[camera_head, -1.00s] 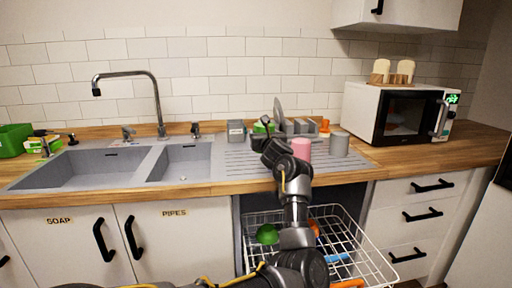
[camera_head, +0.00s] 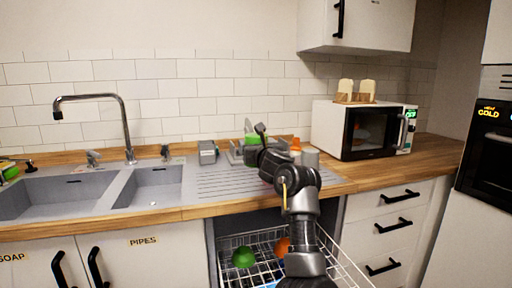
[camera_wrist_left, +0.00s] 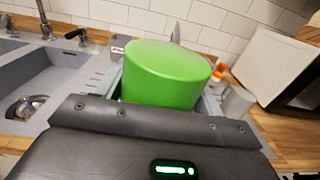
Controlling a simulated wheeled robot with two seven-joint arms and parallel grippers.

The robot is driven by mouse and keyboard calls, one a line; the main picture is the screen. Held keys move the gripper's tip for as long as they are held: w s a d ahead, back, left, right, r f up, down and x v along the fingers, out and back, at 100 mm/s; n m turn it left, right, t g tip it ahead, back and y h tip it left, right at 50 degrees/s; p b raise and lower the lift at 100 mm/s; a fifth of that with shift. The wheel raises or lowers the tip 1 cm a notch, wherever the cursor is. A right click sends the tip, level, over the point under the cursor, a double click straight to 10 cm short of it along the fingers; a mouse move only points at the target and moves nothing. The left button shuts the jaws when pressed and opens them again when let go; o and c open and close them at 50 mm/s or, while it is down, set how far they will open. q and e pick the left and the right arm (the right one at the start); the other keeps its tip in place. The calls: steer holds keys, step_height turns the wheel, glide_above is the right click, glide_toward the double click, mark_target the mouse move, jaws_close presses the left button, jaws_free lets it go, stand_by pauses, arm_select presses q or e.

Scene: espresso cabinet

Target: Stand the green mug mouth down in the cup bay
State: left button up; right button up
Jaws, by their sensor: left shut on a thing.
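The green mug (camera_wrist_left: 168,75) fills the middle of the left wrist view, with a smooth closed green face toward the camera; I see no opening or handle. My left gripper (camera_head: 256,143) is shut on it, above the drainboard by the sink. In the head view only part of the green mug (camera_head: 249,139) shows behind the gripper. The gripper hides much of the grey dish rack (camera_head: 235,157) behind it. I cannot make out a cup bay for certain. My right gripper is not in view.
A grey cup (camera_head: 311,157) stands right of my arm, near the microwave (camera_head: 362,130). A pulled-out wire basket (camera_head: 262,238) below holds a green item (camera_head: 244,257) and an orange item (camera_head: 282,246). A grey container (camera_head: 207,153) stands left of the rack. The left drainboard is clear.

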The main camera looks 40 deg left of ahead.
arm_select(q)
steer(key=s+d+f+m+t+h, duration=0.2)
steer(key=s+d+f+m+h, duration=0.1)
steer(key=d, duration=0.5)
steer(key=s+d+f+m+t+h, duration=0.2)
steer(key=s+d+f+m+h, duration=0.1)
steer(key=s+d+f+h, duration=0.3)
steer(key=s+d+f+m+t+h, duration=0.2)
steer(key=s+d+f+m+h, duration=0.2)
steer(key=d+f, duration=0.3)
steer(key=d+h, duration=0.1)
steer(key=d, duration=0.1)
steer(key=shift+s+d+t, duration=0.3)
steer(key=shift+s+d, duration=0.05)
steer(key=shift+d, duration=0.05)
